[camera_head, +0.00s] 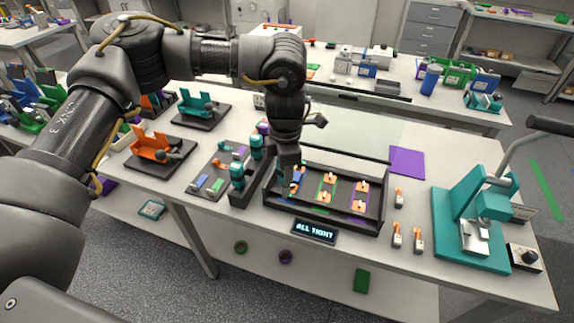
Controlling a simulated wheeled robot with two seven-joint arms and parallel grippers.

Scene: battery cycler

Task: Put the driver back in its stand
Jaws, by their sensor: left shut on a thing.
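My left gripper (289,160) points down over the left end of a dark tray (325,218). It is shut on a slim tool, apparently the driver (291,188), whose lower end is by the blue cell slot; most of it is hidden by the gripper. A dark stand (246,190) with teal-and-black upright parts (237,176) stands just left of the tray; I cannot tell for sure that it is the driver's stand. My right gripper is not in view.
The tray holds orange-clamped blue, green and purple slots. A display (315,231) in front reads "ALL TIGHT". A teal press (470,225) stands at right, with small orange-and-white pieces (397,236) beside it. A purple mat (407,161) lies behind. Orange fixture (155,148) stands left.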

